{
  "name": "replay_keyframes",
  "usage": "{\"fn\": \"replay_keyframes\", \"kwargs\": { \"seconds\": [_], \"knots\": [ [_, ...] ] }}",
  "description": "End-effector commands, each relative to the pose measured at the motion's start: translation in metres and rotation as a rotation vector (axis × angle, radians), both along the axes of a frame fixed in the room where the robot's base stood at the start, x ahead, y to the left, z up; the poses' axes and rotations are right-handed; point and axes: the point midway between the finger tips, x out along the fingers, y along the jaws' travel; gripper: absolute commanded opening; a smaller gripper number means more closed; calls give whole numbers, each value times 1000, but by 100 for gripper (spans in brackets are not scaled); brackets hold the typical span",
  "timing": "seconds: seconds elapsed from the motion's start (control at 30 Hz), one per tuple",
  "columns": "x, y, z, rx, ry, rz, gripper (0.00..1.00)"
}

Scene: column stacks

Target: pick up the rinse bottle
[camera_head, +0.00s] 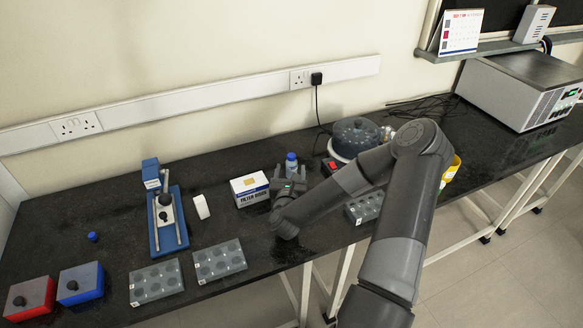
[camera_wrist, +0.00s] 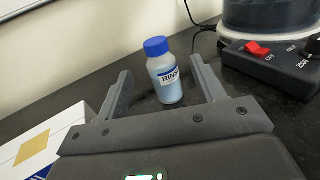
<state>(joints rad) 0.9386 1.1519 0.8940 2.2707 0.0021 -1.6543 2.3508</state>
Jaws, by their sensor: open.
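The rinse bottle (camera_wrist: 165,76) is a small clear bottle with pale blue liquid, a blue cap and a label reading "RINSE" in part. It stands upright on the black bench. In the head view the bottle (camera_head: 291,164) shows just behind my gripper, its lower part hidden. My gripper (camera_wrist: 162,78) is open, with one finger on each side of the bottle in the wrist view. I see gaps between both fingers and the bottle. In the head view my gripper (camera_head: 289,175) reaches toward the wall, low over the bench.
A filter box (camera_head: 250,189) stands close left of my gripper. A round device with a red switch (camera_wrist: 258,48) stands close right, with a cable behind. Sample racks (camera_head: 218,261), a blue-based stand (camera_head: 167,220) and red (camera_head: 30,298) and blue boxes (camera_head: 80,283) are further left.

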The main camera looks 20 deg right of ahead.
Motion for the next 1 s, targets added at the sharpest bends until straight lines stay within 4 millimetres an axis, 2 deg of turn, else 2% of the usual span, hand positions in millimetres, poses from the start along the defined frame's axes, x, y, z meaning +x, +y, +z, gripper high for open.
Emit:
{"fn": "replay_keyframes", "kwargs": {
  "seconds": [0.03, 0.13, 0.23, 0.47, 0.7, 1.0],
  "knots": [
    [1, 1, -12, 2, 2, 1, 63],
    [2, 0, -27, 0, 0, 1, 63],
    [16, -8, -24, -2, -2, -1, 63],
    [31, -16, -24, -3, -1, 0, 63],
    [61, -32, -24, -3, -1, -1, 63],
    [67, -34, -24, -1, 0, 1, 63]
  ]
}}
